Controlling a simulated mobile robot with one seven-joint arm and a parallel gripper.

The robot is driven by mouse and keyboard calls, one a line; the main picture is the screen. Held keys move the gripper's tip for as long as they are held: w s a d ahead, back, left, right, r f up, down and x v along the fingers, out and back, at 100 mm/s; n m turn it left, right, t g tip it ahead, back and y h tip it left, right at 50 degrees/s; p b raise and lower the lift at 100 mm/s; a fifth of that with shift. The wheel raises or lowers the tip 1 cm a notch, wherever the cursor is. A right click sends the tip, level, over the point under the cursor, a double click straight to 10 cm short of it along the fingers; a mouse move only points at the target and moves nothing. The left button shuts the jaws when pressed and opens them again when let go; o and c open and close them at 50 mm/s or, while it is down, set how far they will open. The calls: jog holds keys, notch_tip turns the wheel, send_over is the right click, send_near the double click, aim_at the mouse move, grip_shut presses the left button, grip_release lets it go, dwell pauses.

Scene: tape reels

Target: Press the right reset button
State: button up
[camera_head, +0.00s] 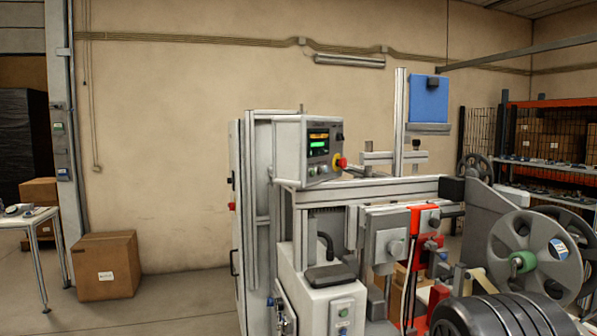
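A grey and white machine stands right of centre. Its control box (305,150) has a lit green display, small buttons (317,170) along its lower edge and a red knob on a yellow base (340,162). Lower down, a white housing (312,300) with a dark pad on top carries a green button (343,312) and a blue one (343,330) near the bottom edge of the picture. I cannot read any label, so I cannot tell which is the right reset button. My gripper is not in view.
Large grey reels (535,255) and black rolls (500,315) fill the lower right. Orange shelving (550,165) stands behind them. A cardboard box (105,265) and a white table (35,218) are at left. The floor (180,300) between box and machine is clear.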

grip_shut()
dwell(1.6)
